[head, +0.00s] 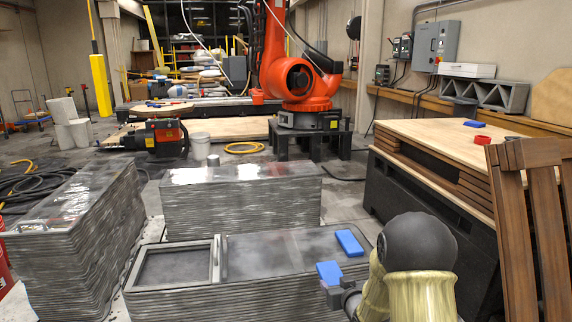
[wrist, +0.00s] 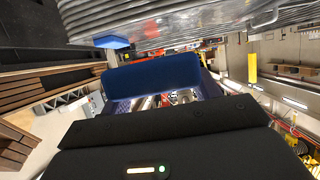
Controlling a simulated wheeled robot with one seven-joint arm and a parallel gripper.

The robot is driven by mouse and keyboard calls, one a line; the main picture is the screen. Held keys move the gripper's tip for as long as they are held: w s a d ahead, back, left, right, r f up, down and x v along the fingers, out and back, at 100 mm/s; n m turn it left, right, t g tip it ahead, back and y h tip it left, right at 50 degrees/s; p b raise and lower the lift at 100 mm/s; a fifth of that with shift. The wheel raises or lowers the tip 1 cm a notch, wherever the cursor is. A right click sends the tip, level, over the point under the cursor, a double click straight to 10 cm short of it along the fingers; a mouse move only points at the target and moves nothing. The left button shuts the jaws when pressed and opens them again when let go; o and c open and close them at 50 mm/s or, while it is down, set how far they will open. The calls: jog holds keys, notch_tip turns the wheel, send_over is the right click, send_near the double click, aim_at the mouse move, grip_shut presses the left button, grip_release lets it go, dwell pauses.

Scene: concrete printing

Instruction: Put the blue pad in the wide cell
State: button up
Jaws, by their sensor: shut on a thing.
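My gripper (head: 338,286) is shut on a blue pad (head: 329,272), held in front of the right part of the front printed concrete block (head: 185,302). In the wrist view the held pad (wrist: 152,73) spans the space between the jaws. The block's top has a framed recess (head: 172,266) at left and a longer, wider grey section (head: 280,252) at right, with a divider between. A second blue pad (head: 350,243) lies at the right end of the wider section. It also shows in the wrist view (wrist: 112,41). My arm hides the block's near right corner.
Another printed block (head: 240,205) stands behind and a third (head: 75,220) at left. A wooden-topped bench (head: 440,140) at right holds a small blue piece (head: 474,124) and a red one (head: 484,140). Brown slats (head: 530,220) stand at far right. An orange robot arm (head: 295,75) stands behind.

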jog(key=s+f+m+h, duration=0.1)
jog(key=s+f, duration=0.3)
jog(key=f, duration=0.6)
jog(key=s+f+m+h, duration=0.1)
jog(key=s+f+h, duration=0.15)
jog(key=f, duration=0.65)
jog(key=s+r+p, duration=0.2)
jog(key=r+p, duration=1)
jog(key=r, duration=0.1)
jog(key=s+r+p, duration=0.3)
jog(key=r+p, duration=0.9)
jog(key=r, duration=0.2)
jog(key=shift+d+y+p, duration=0.25)
jog(key=shift+y+p, duration=0.15)
jog(key=shift+y, duration=0.05)
jog(key=shift+f, duration=0.15)
jog(key=s+f, duration=0.4)
jog(key=f, duration=0.1)
jog(key=shift+f, duration=0.2)
